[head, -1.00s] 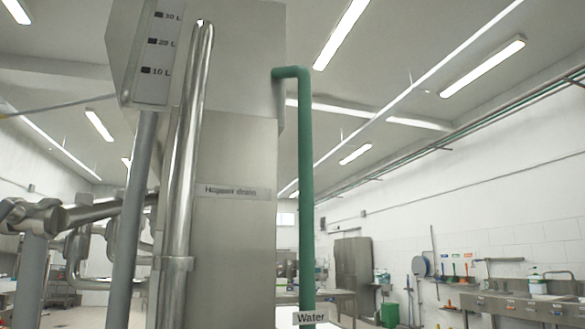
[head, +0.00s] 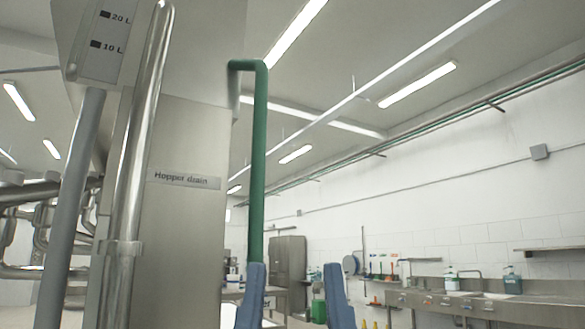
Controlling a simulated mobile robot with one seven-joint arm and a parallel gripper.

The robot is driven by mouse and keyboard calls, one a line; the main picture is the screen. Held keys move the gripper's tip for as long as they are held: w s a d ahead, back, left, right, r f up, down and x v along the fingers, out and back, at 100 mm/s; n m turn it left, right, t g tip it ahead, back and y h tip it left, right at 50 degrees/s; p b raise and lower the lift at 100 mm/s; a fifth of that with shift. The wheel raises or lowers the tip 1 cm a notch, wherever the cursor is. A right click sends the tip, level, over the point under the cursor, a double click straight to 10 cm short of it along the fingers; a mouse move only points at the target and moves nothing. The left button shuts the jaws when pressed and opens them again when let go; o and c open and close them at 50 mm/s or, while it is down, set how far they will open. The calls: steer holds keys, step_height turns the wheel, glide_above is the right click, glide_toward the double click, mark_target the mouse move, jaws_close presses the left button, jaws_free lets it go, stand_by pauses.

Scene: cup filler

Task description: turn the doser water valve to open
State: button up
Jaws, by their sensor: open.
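The green water pipe (head: 259,160) runs down the right side of the steel doser cabinet (head: 180,230). No water valve handle is visible; the lower pipe is hidden or out of frame.
A "Hopper drain" label (head: 187,180) is on the cabinet. A steel pipe (head: 130,170) and a grey pipe (head: 70,210) stand at its left. A sink counter (head: 480,303) and tall steel cabinet (head: 288,260) are farther back at right.

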step_height(320, 180, up, 14)
steer(key=p, duration=1.3)
